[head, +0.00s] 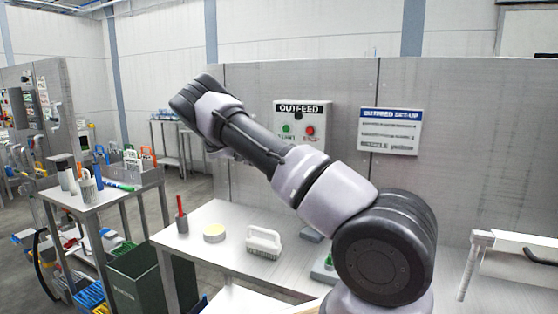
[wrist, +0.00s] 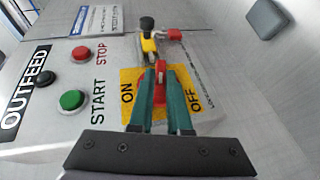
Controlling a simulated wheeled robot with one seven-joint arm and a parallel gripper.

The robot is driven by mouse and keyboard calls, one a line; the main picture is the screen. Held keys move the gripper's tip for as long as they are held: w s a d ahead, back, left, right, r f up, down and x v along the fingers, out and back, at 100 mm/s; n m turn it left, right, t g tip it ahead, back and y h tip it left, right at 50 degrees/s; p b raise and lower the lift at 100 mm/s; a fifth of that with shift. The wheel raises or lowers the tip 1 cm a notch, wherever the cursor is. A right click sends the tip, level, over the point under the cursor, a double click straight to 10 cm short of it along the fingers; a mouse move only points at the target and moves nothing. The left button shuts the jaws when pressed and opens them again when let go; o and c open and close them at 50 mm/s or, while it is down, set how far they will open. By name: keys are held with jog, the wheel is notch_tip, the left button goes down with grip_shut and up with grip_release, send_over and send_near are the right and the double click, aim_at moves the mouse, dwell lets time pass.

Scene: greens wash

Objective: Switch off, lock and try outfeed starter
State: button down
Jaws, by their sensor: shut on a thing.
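The outfeed starter panel (head: 318,112) is on the wall in the head view, with a green START button (head: 285,129) and a red STOP button (head: 309,131). In the wrist view the START button (wrist: 72,99) and STOP button (wrist: 80,53) are at left. A yellow piece with a black knob (wrist: 147,24) and a red piece (wrist: 174,34) are just beyond. My arm hides the gripper in the head view.
A side table (head: 75,204) at left carries several coloured padlocks and a rack. A sign (head: 391,139) hangs right of the panel.

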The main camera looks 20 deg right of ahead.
jog(key=shift+f+n+g+h, duration=0.3)
jog(key=shift+n+g+h, duration=0.25)
jog(key=shift+h, duration=0.55)
jog(key=c, duration=0.9)
grip_release()
jog(key=shift+o, duration=0.2)
jog(key=v, duration=1)
jog(key=shift+w+a+f, duration=0.15)
jog(key=shift+a+f, duration=0.05)
jog(key=shift+a, duration=0.2)
